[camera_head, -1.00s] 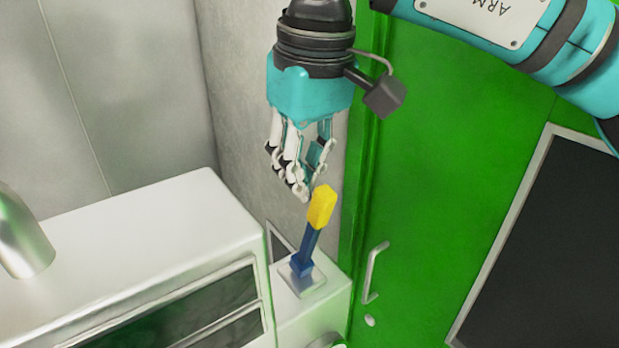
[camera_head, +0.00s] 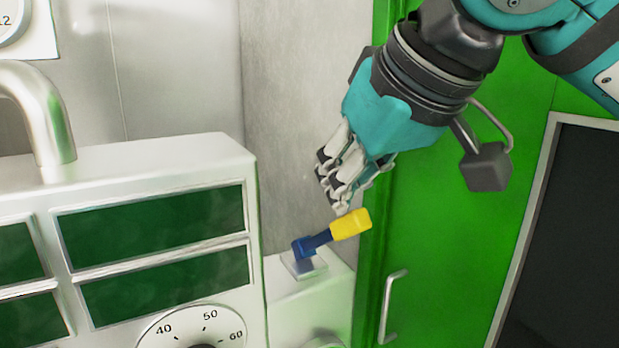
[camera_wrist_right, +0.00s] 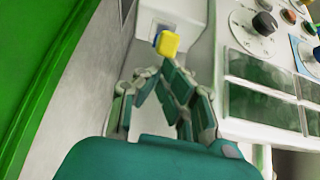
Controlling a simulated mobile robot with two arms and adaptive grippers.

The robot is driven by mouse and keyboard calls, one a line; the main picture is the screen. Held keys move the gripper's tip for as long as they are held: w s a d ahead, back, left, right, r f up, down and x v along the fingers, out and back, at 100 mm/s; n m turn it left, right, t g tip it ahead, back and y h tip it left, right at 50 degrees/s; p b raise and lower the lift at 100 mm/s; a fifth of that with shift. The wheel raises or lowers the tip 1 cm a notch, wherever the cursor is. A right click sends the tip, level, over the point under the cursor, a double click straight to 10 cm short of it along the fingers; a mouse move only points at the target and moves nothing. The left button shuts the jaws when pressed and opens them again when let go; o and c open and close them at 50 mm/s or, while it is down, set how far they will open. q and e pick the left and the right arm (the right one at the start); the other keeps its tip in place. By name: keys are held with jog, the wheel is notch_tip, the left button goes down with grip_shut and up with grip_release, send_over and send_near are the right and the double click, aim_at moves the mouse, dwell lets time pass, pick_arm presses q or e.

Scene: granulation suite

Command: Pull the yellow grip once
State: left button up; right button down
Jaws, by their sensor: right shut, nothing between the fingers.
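The yellow grip (camera_head: 350,224) tops a blue lever (camera_head: 313,243) that rises from a metal plate (camera_head: 304,263) on a low white box. The lever leans far over to the right in the head view. My right gripper (camera_head: 335,205) is shut and empty, with its fingertips just above and left of the yellow grip; I cannot tell whether they touch it. In the right wrist view the yellow grip (camera_wrist_right: 167,43) shows just beyond the fingertips of my right gripper (camera_wrist_right: 160,75). My left gripper is not in view.
A white machine (camera_head: 160,166) with dark green windows and a numbered dial (camera_head: 205,330) stands left of the lever. A metal pipe (camera_head: 45,125) rises above it. A green door (camera_head: 450,210) with a handle (camera_head: 391,305) is on the right. A grey wall is behind.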

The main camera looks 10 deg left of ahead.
notch_tip(320, 180, down, 5)
jog(key=s+d+t+y+b, duration=0.2)
jog(key=s+t+b, duration=0.1)
jog(key=b, duration=0.7)
jog(key=shift+d+t+y, duration=0.3)
jog(key=shift+y, duration=0.1)
